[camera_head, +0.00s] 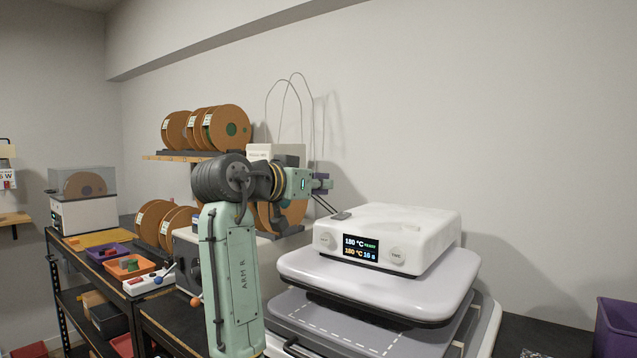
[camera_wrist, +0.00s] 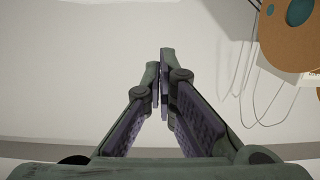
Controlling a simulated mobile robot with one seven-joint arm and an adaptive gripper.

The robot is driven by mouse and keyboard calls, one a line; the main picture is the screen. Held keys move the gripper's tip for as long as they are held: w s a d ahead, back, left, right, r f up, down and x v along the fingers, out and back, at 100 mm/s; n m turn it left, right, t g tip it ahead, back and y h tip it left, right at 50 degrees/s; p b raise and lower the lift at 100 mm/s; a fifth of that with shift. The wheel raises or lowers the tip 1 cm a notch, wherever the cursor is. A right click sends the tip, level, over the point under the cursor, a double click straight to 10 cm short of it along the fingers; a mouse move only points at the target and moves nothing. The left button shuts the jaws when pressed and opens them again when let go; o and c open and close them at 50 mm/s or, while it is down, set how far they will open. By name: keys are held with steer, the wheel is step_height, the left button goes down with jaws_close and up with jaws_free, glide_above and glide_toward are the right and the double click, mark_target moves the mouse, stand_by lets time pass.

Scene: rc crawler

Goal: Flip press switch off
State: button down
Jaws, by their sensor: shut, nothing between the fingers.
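The heat press has a white control box (camera_head: 420,225) on top, with a lit display (camera_head: 360,248) reading 180 °C READY and two round knobs on its front. A small grey piece (camera_head: 341,215) sits at the left edge of the box's top. It may be the switch, but its position is too small to read. My gripper (camera_head: 327,184) is above and slightly left of this piece, apart from it. In the wrist view my gripper's purple-padded fingers (camera_wrist: 163,85) meet at the tips with nothing between them. No part of the press is clearly seen there.
The press's pale upper plate (camera_head: 390,285) is raised over its lower bed (camera_head: 330,325). Brown filament spools (camera_head: 228,129) fill a wall shelf behind my arm. A bench with an orange tray (camera_head: 128,266) is at left. A purple bin (camera_head: 615,328) is at right. Wall cables hang behind the gripper.

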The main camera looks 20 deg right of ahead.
steer(key=p, duration=0.2)
glide_above(340, 217)
steer(key=shift+s+a+f, duration=0.15)
steer(key=shift+s+a, duration=0.15)
steer(key=f, duration=0.2)
steer(key=f+p, duration=0.1)
steer(key=shift+w+d+f, duration=0.2)
steer(key=shift+w+d, duration=0.05)
steer(key=shift+f, duration=0.5)
steer(key=shift+s, duration=0.1)
